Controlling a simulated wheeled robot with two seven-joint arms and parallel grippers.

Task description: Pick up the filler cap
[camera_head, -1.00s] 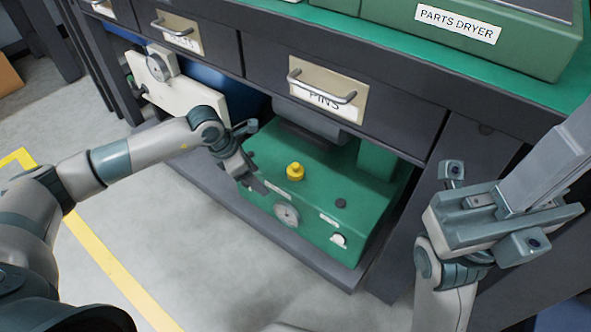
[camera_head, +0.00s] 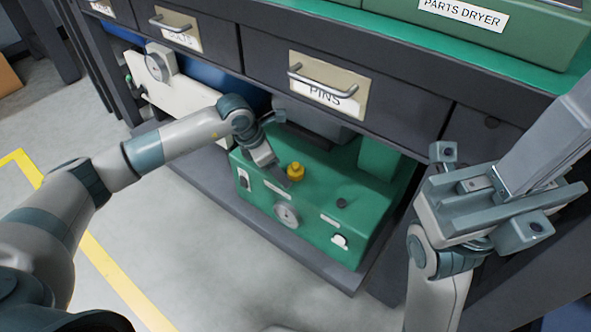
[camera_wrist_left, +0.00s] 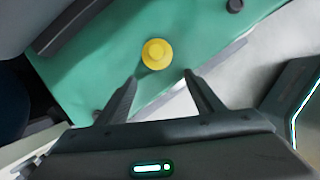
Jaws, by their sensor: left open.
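The yellow filler cap (camera_head: 295,171) sits on top of the green machine (camera_head: 300,205) on the lower shelf. My left gripper (camera_head: 278,178) is just left of the cap in the head view, apart from it. In the left wrist view the cap (camera_wrist_left: 157,54) lies ahead of the open fingertips (camera_wrist_left: 160,78), roughly between their lines, with nothing held. My right gripper (camera_head: 503,205) is at the right of the head view, well away from the cap. A grey bar-shaped part stands at its jaws, and I cannot tell whether they grip it.
The bench with drawers (camera_head: 330,85) overhangs the machine closely. The machine carries a gauge (camera_head: 287,214), a switch (camera_head: 340,240) and a small dark knob (camera_head: 341,203). A white panel with a gauge (camera_head: 170,88) stands to the left. Open floor lies in front.

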